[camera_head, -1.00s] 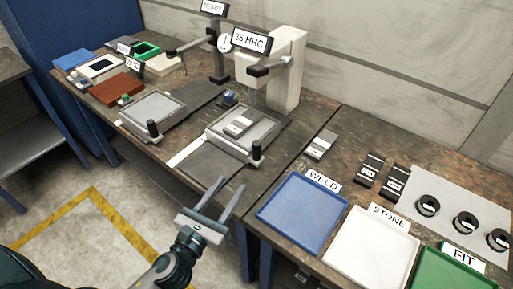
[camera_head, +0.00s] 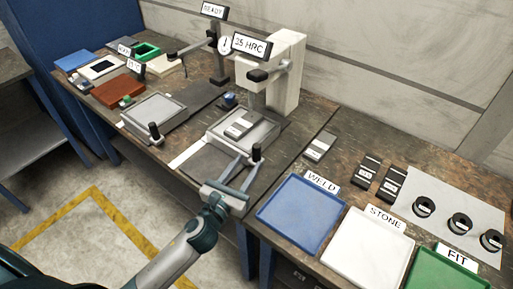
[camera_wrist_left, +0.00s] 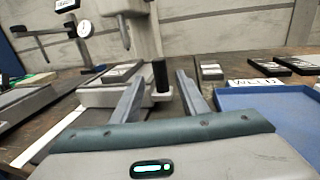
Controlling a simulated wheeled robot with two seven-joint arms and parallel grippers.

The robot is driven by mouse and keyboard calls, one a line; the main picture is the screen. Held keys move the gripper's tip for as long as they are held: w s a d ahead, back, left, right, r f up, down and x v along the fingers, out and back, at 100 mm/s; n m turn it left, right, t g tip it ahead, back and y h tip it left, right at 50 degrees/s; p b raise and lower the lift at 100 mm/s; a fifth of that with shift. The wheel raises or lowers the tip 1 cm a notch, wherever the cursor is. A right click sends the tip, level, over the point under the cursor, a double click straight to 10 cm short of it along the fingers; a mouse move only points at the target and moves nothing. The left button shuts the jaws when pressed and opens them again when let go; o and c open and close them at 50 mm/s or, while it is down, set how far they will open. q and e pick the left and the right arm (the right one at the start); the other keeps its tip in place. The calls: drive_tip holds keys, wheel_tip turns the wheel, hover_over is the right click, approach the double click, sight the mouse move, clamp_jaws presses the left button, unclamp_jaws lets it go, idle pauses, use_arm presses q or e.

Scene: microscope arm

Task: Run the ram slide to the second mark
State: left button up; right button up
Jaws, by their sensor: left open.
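A grey slide tray (camera_head: 268,134) sits under the white press (camera_head: 287,82) labelled 35 HRC (camera_head: 251,45). A grey block (camera_head: 239,126) lies on the tray. An upright black knob (camera_head: 256,152) stands at its front right corner. My left gripper (camera_head: 249,164) is open, its fingertips close to this knob. In the left wrist view the knob (camera_wrist_left: 161,75) shows between the two fingers (camera_wrist_left: 160,78); whether they touch it I cannot tell. I cannot make out any marks along the slide. My right gripper is not in view.
A second tray (camera_head: 157,108) with its own black knob (camera_head: 154,130) stands to the left. Blue (camera_head: 300,215), white (camera_head: 368,246) and green trays lie at the right. Grey and black blocks and black rings lie behind them. Open floor lies in front of the bench.

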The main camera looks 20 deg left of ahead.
sight(254, 153)
use_arm(q)
drive_tip(key=shift+w+d+p, duration=0.2)
drive_tip(key=shift+w, duration=0.95)
drive_tip(key=shift+w+d+p, duration=0.15)
drive_tip(key=shift+w+p, duration=0.05)
drive_tip(key=shift+w, duration=1)
drive_tip(key=shift+w+d+p, duration=0.2)
drive_tip(key=shift+w, duration=0.95)
